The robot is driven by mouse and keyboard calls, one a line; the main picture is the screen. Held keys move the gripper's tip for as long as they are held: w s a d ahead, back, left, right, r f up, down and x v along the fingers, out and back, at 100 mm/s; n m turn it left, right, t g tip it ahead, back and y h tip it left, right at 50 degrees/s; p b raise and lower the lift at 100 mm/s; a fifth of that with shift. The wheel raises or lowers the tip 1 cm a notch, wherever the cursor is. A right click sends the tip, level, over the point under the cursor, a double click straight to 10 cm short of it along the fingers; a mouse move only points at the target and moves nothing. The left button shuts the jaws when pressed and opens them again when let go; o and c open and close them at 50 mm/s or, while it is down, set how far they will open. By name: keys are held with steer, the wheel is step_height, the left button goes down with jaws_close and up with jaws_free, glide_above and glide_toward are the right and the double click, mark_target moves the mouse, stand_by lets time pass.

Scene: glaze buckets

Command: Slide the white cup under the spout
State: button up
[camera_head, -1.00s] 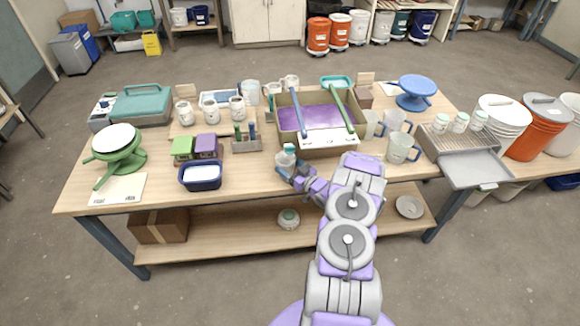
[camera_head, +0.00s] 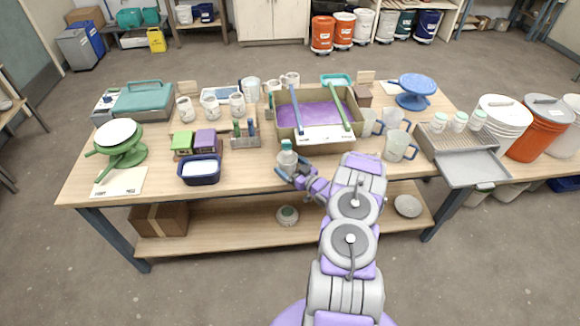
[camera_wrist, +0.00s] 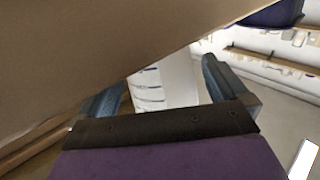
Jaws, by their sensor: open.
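Several white cups with dark marks stand at the back left of the table; one white cup (camera_head: 237,104) is the rightmost of the front three. I cannot tell which cup the task means. No spout can be made out with certainty.
Clear mugs (camera_head: 396,146) and a grey drip tray (camera_head: 470,168) lie further right. A navy tub (camera_head: 200,178) sits left. Table between tub and jar is clear.

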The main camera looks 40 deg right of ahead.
steer(key=shift+d, duration=0.15)
steer(key=shift+s, duration=0.2)
steer(key=s+d+p, duration=0.1)
steer(key=s+p, duration=0.2)
steer(key=s, duration=1.4)
steer(key=shift+d, duration=0.35)
steer(key=shift+w+f, duration=0.1)
